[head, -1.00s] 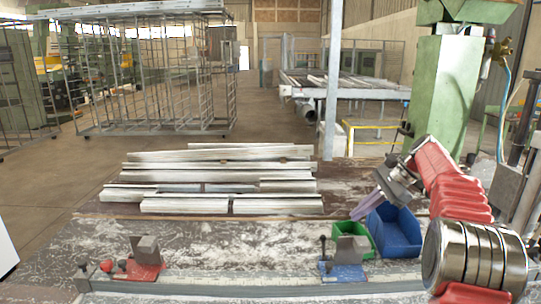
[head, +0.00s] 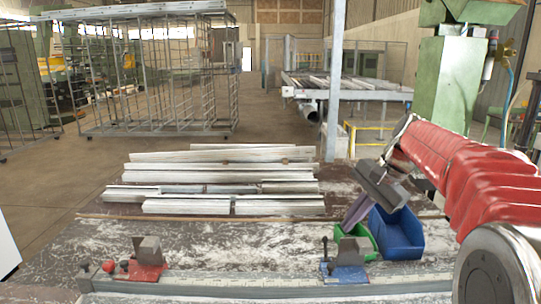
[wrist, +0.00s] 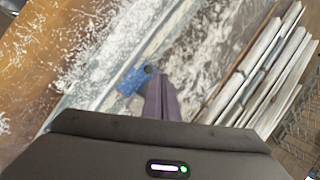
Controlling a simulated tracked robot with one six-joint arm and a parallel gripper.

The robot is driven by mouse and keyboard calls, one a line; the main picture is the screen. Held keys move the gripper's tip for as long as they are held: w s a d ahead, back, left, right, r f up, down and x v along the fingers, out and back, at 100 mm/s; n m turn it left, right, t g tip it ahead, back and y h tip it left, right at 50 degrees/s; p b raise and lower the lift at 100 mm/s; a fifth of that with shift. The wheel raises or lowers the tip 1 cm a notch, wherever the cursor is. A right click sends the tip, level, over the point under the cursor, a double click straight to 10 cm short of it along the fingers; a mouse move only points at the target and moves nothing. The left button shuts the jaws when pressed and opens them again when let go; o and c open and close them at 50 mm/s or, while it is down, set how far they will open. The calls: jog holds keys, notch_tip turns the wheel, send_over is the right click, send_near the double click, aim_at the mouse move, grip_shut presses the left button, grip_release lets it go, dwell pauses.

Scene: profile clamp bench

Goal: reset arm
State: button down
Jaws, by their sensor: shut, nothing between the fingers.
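My gripper (head: 357,212) hangs at the end of my red arm on the right side of the head view. Its dark, purplish fingers are together with nothing between them, pointing down in front of the green bin. In the wrist view the shut fingers (wrist: 161,98) show at the centre, close to the blue clamp in the picture. The blue clamp (head: 345,270) sits on the bench rail at the right, and the red clamp (head: 143,268) sits on it at the left. I see no profile in either clamp.
A blue bin (head: 398,236) and a partly hidden green bin (head: 371,250) stand on the bench beside my gripper. Several metal profiles (head: 220,173) lie in rows at the back. A grey post (head: 335,90) rises behind the bench. The bench middle is clear.

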jog(key=s+a+f+n+t+h, duration=0.1)
jog(key=s+f+n, duration=0.2)
jog(key=s, duration=0.6)
jog(key=s+a+f+n+t+h, duration=0.1)
jog(key=s+f+n+h, duration=0.1)
jog(key=s, duration=0.7)
jog(key=s+a+f+n+t+h, duration=0.1)
jog(key=s+f+n, duration=0.3)
jog(key=s, duration=0.5)
jog(key=shift+s+a+n, duration=0.35)
jog(key=shift+a+n, duration=0.1)
jog(key=shift+n, duration=0.55)
